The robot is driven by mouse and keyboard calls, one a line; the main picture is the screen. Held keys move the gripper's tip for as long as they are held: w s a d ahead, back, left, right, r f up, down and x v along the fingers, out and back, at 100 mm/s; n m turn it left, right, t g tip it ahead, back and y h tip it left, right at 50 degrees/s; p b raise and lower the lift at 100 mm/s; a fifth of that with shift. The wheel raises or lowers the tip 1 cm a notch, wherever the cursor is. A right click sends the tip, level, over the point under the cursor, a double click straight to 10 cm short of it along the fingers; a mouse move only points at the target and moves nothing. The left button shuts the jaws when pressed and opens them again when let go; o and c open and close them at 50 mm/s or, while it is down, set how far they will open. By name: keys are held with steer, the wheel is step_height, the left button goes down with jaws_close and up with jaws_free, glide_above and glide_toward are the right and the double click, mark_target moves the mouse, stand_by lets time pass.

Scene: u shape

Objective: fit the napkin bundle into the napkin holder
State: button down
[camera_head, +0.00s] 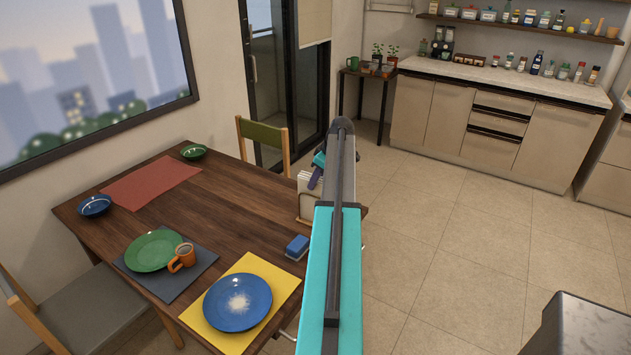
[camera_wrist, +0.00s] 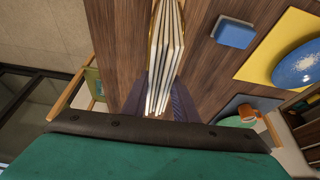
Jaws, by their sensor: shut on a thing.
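The napkin bundle (camera_head: 307,188) is a pale upright stack near the right edge of the wooden table. In the wrist view the bundle (camera_wrist: 166,45) shows as white sheets with tan and dark lines between them. My gripper (camera_head: 316,179) is at its upper part, partly hidden by my arm. In the wrist view the dark purple fingers (camera_wrist: 160,98) lie on both sides of the bundle and are shut on it. I cannot pick out the napkin holder apart from the bundle. I cannot tell whether the bundle's lower end is in a holder or touches the table.
A blue block (camera_head: 297,247) lies close by on the table (camera_head: 215,215). A blue plate (camera_head: 238,302) on a yellow mat, a green plate (camera_head: 153,251) and an orange mug (camera_head: 182,258) stand in front. A green-backed chair (camera_head: 264,137) is behind.

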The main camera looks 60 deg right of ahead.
steer(key=shift+f, duration=0.15)
steer(key=c, duration=1.4)
jaws_free()
steer(key=b+v, duration=0.2)
steer(key=v, duration=1)
steer(key=shift+r+b, duration=0.25)
steer(key=shift+b, duration=0.1)
steer(key=shift+r, duration=0.1)
